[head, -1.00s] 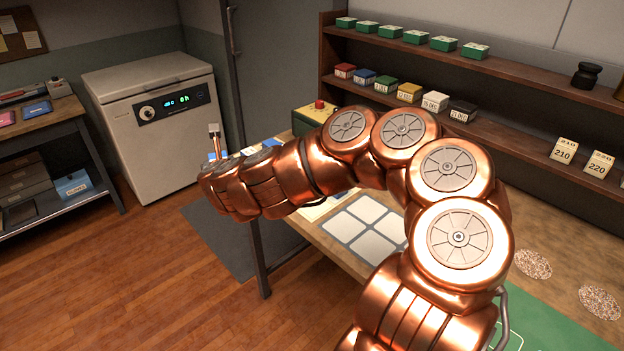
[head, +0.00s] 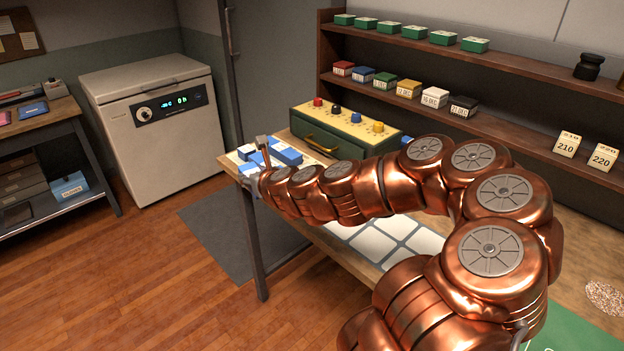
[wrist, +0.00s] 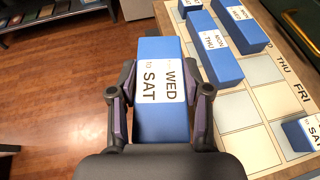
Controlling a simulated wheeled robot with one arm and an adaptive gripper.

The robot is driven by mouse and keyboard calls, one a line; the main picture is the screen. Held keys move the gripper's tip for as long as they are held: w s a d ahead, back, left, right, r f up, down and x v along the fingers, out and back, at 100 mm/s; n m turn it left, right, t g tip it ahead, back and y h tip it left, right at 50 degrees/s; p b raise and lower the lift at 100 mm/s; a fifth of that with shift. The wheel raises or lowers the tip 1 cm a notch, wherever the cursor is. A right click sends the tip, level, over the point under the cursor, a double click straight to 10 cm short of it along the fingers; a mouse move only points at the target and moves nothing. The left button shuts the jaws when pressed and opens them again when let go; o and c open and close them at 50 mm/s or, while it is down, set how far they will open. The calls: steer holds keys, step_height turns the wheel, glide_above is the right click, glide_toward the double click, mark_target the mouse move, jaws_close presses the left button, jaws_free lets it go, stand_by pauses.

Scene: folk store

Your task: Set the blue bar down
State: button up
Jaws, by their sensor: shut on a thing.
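The blue bar (wrist: 163,122), with a white label reading "WED to SAT", fills the middle of the wrist view. My gripper (wrist: 164,88) is shut on it, one finger along each long side. The bar appears above the left edge of the table, with wooden floor showing to its left. Its height above the table is hard to tell. In the head view my gripper (head: 264,150) is small at the table's far left corner, and my arm hides most of the held bar.
A planner board (wrist: 247,145) with day columns lies right of the held bar. Blue bars rest on it, including one labelled "MON" and "THU" (wrist: 212,62). A yellow-green box with knobs (head: 345,130) stands behind. A shelf (head: 470,125) runs along the back.

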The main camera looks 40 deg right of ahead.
steer(key=shift+s+d+f+b, duration=0.15)
steer(key=shift+s+d+f, duration=0.05)
steer(key=shift+d, duration=0.2)
steer(key=shift+s+d+f+b, duration=0.15)
steer(key=shift+s+d, duration=0.05)
steer(key=shift+d, duration=0.15)
steer(key=s+d+y+b, duration=0.1)
steer(key=s+d+n, duration=0.1)
steer(key=d, duration=0.1)
steer(key=shift+s+d+f+y+b, duration=0.1)
steer(key=shift+d+f+y+b, duration=0.1)
steer(key=shift+y+b, duration=0.2)
steer(key=shift+n+y, duration=0.4)
steer(key=shift+n, duration=0.2)
steer(key=w+d, duration=0.2)
steer(key=d, duration=0.3)
steer(key=w+d, duration=0.2)
steer(key=d, duration=0.3)
steer(key=w+d+p, duration=0.1)
steer(key=w+d, duration=0.1)
steer(key=d, duration=0.3)
steer(key=shift+w+d+f, duration=0.2)
steer(key=shift+w+d, duration=0.1)
steer(key=shift+w, duration=0.1)
steer(key=shift+f, duration=1.75)
steer(key=shift+f, duration=0.6)
steer(key=o, duration=1.2)
